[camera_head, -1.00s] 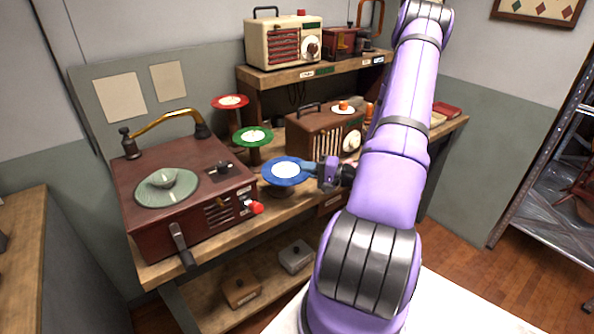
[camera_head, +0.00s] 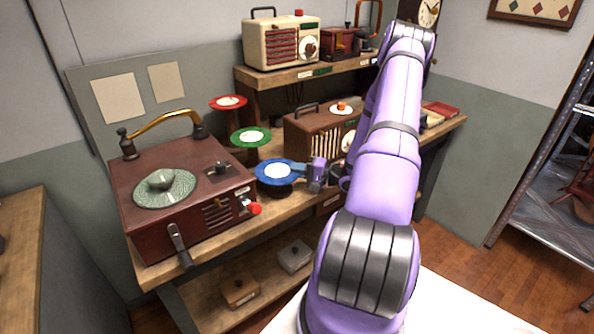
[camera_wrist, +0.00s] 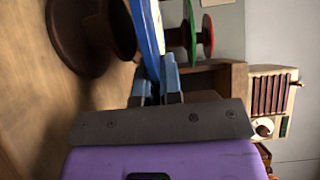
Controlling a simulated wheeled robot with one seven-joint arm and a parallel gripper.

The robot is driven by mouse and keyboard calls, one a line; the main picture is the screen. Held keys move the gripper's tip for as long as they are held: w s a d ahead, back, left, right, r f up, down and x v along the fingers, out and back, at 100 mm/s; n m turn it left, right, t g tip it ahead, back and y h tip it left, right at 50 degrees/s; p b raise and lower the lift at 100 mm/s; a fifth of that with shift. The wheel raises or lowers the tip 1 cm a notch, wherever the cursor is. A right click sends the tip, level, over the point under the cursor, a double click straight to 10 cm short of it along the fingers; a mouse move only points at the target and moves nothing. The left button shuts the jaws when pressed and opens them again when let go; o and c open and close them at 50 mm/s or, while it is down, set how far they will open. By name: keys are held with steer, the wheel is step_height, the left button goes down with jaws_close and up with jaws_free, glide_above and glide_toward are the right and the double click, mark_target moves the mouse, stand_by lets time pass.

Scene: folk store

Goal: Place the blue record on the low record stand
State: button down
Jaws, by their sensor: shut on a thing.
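My gripper (camera_head: 301,171) is shut on the right edge of the blue record (camera_head: 263,177), which has a white label and is held about level. In the wrist view the gripper (camera_wrist: 157,82) pinches the blue record (camera_wrist: 146,38), seen nearly edge-on. The low record stand (camera_head: 279,190) is a dark brown spool, mostly hidden under the record in the head view. In the wrist view the stand (camera_wrist: 85,40) shows below the record, with a narrow gap between its top and the record.
A green record (camera_head: 250,137) and a red record (camera_head: 229,102) lie on taller stands behind. A brown record player (camera_head: 150,222) with a raised brass arm is at left. A brown radio (camera_head: 310,130) stands close behind the gripper. A cream radio (camera_head: 270,45) is on the upper shelf.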

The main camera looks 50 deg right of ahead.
steer(key=shift+f, duration=0.15)
steer(key=shift+f, duration=0.3)
steer(key=shift+f, duration=0.2)
steer(key=c, duration=1.3)
jaws_free()
steer(key=shift+r, duration=0.1)
